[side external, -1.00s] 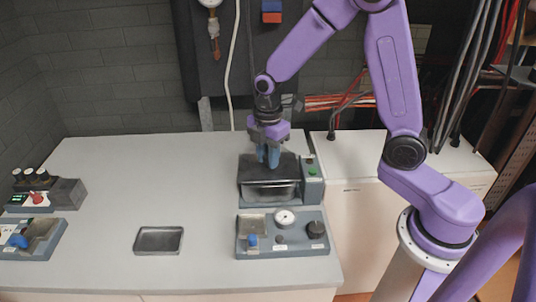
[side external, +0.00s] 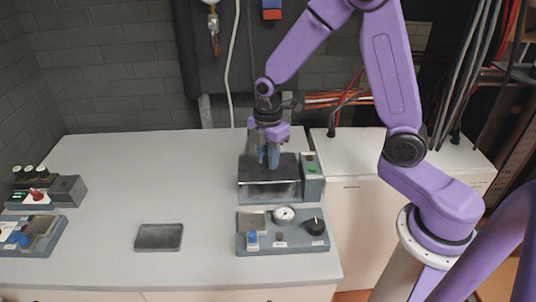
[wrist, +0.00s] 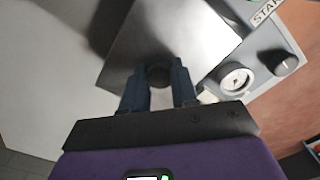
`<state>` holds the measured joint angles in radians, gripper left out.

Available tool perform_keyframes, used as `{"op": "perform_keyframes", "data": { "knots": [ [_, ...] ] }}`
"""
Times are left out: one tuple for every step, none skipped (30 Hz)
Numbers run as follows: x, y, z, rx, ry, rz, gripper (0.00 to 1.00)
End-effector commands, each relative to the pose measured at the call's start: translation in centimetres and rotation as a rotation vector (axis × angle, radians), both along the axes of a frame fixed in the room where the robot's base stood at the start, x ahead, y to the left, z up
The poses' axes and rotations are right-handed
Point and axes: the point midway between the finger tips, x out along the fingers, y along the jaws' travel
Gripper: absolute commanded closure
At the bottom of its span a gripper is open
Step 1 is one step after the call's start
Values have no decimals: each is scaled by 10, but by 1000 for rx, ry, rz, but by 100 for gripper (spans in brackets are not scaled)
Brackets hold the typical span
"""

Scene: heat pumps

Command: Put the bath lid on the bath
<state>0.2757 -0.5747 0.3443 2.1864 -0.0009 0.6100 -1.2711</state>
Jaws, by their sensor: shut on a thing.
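The bath (side external: 255,194) is a grey box with a shiny front at the right of the bench, with a control panel on its right side. The dark flat bath lid (side external: 284,165) lies over the top of the bath in the side view. In the wrist view the lid (wrist: 190,35) is a grey plate with a round dark knob. My gripper (side external: 269,163) points down above the lid, its blue fingers shut on the knob (wrist: 158,74). Whether the lid rests fully on the rim cannot be told.
A unit with a dial and knob (side external: 283,232) stands just in front of the bath. An empty shallow tray (side external: 159,238) lies at the front middle. Two small devices (side external: 33,235) (side external: 55,191) sit at the far left. The middle of the bench is clear.

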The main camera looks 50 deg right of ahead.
Motion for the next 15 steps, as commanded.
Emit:
{"op": "perform_keyframes", "data": {
  "knots": [
    [0,0,-1,0,0,0,100],
    [0,0,-1,0,0,0,100],
    [0,0,-1,0,0,0,100],
    [0,0,-2,0,0,0,100],
    [0,0,-2,0,-1,0,65],
    [0,0,-2,0,-1,0,52],
    [0,0,-2,0,-1,0,42],
    [0,0,-2,0,-1,0,42],
    [0,0,-2,0,-1,0,42],
    [0,0,-2,0,-1,0,42],
    [0,0,-2,0,-1,0,42],
    [0,0,-2,0,-1,0,42],
    [0,0,-2,0,-1,0,42],
    [0,0,-2,0,0,0,42],
    [0,0,-2,0,0,0,42]
  ]
}}
